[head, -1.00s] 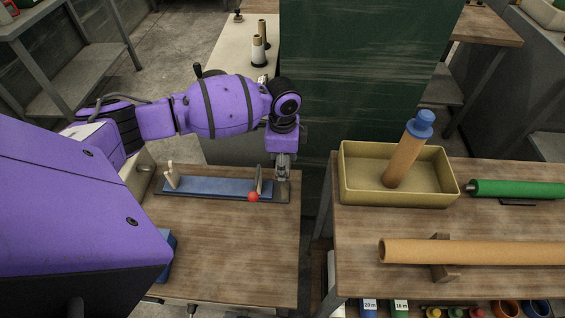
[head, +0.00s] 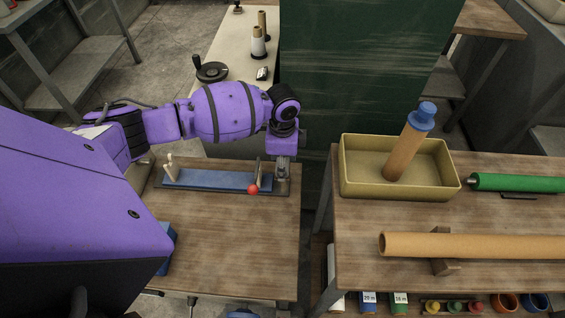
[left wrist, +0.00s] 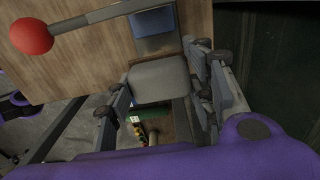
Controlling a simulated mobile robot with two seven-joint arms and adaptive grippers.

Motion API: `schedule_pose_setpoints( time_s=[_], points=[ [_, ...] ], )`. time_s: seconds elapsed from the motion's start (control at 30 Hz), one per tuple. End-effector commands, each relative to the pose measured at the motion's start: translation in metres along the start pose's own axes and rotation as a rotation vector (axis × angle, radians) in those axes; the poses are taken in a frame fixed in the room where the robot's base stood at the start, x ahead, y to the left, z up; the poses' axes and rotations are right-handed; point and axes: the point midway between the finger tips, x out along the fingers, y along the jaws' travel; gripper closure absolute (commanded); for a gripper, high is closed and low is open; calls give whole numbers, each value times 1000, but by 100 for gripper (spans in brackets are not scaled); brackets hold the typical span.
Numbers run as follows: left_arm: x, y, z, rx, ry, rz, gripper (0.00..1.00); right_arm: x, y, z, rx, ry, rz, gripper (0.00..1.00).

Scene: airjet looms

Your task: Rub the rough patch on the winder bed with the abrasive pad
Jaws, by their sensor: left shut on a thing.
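The winder bed is a long blue strip on a dark base (head: 215,180), lying across the left table. It has a pale post at its left end and a lever with a red ball (head: 252,189) near its right end. My left gripper (head: 282,180) points down at the bed's right end, beside the lever. In the left wrist view its fingers are shut on a flat grey piece, seemingly the abrasive pad (left wrist: 158,80). Whether the pad touches the bed is hidden. I cannot make out the rough patch. My right gripper is not in view.
A yellow tray (head: 354,180) with a blue-capped tube stands on the right table, near a green roller (head: 520,183) and a long brown tube (head: 480,246). A dark green panel (head: 365,60) rises behind. The left table's front is clear (head: 230,245).

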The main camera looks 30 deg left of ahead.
Motion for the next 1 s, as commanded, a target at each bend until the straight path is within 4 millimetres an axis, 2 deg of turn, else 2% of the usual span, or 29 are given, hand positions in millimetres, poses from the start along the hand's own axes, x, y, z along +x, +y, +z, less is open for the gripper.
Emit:
schedule_pose_setpoints(
  time_s=[0.27,0.7,1.0],
  points=[
    [8,0,0,0,-1,2,76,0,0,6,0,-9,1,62],
    [51,1,1,0,-2,4,76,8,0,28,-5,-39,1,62],
    [60,0,0,0,0,1,76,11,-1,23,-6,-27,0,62]
  ],
)
